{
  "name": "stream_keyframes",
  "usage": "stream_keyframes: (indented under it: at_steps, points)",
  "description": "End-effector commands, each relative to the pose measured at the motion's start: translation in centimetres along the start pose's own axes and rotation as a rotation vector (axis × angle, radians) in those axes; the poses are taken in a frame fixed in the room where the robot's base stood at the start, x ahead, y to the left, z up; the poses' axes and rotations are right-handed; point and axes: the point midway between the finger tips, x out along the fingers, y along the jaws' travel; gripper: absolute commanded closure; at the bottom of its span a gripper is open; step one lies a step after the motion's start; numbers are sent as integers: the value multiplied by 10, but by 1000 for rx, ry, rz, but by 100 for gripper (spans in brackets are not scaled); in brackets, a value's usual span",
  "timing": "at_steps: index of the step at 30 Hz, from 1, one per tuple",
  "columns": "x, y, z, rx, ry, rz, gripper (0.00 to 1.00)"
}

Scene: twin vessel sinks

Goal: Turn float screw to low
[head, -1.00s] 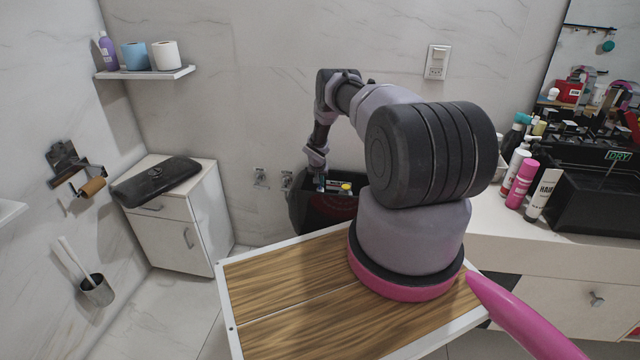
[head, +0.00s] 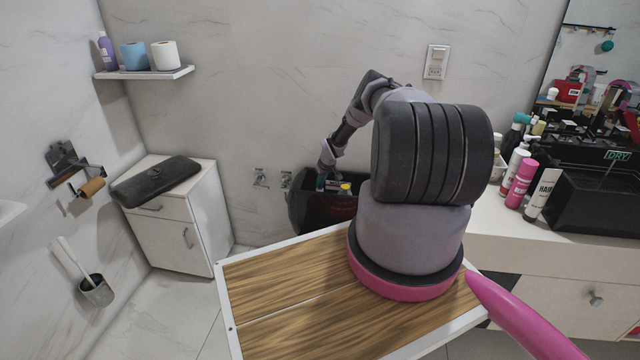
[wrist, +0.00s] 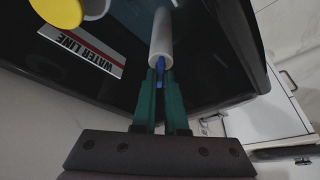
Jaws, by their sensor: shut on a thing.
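The float screw (wrist: 159,72) is a small blue piece in front of a white upright tube (wrist: 161,38) in the wrist view. My gripper (wrist: 160,80) has two green fingers, shut on the blue screw from both sides. The screw's setting cannot be read. In the head view my gripper (head: 321,184) is small, at the open top of a black tank (head: 326,212), and the screw itself cannot be made out there.
A yellow round cap (wrist: 58,10) and a WATER LINE label (wrist: 82,50) are inside the tank, left of my fingers. A white cabinet (head: 178,230) with a black lid-like slab (head: 157,182) stands left. A counter with bottles (head: 520,184) is at right.

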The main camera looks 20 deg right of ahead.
Motion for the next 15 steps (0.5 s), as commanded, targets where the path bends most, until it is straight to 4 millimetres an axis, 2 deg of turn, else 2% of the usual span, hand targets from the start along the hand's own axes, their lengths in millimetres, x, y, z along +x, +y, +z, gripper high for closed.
stream_keyframes:
  at_steps: [15]
  points:
    - [1,4,-1,-441,1,-185,100]
